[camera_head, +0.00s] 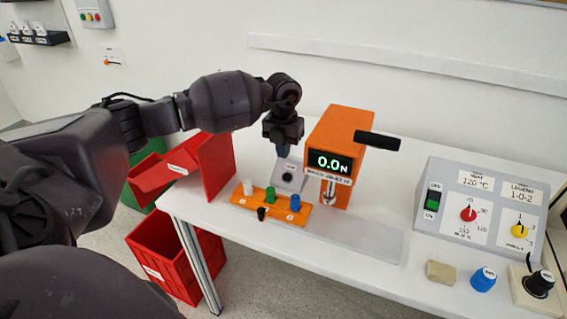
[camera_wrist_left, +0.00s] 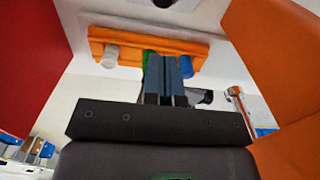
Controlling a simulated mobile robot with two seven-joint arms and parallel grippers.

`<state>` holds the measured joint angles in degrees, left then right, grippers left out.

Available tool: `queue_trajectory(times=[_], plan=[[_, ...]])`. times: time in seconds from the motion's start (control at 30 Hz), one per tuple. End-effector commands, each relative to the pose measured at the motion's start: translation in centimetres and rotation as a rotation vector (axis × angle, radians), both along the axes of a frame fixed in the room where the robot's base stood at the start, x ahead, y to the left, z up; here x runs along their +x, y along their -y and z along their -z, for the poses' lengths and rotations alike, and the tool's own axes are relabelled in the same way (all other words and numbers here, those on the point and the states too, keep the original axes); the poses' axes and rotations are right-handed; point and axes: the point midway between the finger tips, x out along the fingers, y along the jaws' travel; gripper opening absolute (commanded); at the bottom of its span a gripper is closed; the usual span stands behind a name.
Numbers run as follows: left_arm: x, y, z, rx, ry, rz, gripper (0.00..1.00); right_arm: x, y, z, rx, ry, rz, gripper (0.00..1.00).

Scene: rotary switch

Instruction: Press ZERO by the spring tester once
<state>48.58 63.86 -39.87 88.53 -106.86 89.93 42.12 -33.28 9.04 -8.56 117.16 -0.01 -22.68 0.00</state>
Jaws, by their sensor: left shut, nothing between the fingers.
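The orange spring tester (camera_head: 343,130) stands on the white table, its display (camera_head: 329,162) reading 0.0 N. A small grey box with a black round button (camera_head: 288,177) sits just left of the tester; its small label is hard to read. The button also shows at the top edge of the left wrist view (camera_wrist_left: 164,3). My left gripper (camera_head: 284,153) is shut and empty, pointing down, above and slightly behind the button in the head view. It appears apart from the button. In the left wrist view its fingertips (camera_wrist_left: 168,62) are together. My right gripper is not in view.
An orange rack (camera_head: 238,200) with white, green and blue pieces stands in front of the button box. A red bin (camera_head: 217,165) is close on the left. A grey switch panel (camera_head: 480,205) stands on the right, with loose knobs before it. A black lever (camera_head: 377,140) sticks out from the tester.

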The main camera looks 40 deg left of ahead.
Motion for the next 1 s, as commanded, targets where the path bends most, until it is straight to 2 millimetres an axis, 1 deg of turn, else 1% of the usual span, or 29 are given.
queue_trajectory(times=[0.03, 0.1, 0.3, 0.57, 1.0], plan=[[0.1, 0.0, -1.2, 0.000, 0.005, 0.001, 0.00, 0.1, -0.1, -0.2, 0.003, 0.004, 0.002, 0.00], [0.0, 0.0, -2.2, 0.001, 0.005, 0.002, 0.00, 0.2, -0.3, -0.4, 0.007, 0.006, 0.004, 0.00], [0.0, 0.0, -3.8, 0.000, 0.002, 0.002, 0.00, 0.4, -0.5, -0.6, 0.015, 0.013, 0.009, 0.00], [0.0, 0.1, -4.0, 0.000, 0.001, 0.002, 0.00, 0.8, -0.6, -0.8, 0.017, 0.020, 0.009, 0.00], [0.0, 0.0, -4.0, 0.000, 0.002, 0.001, 0.00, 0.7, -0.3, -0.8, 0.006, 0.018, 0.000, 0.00]])
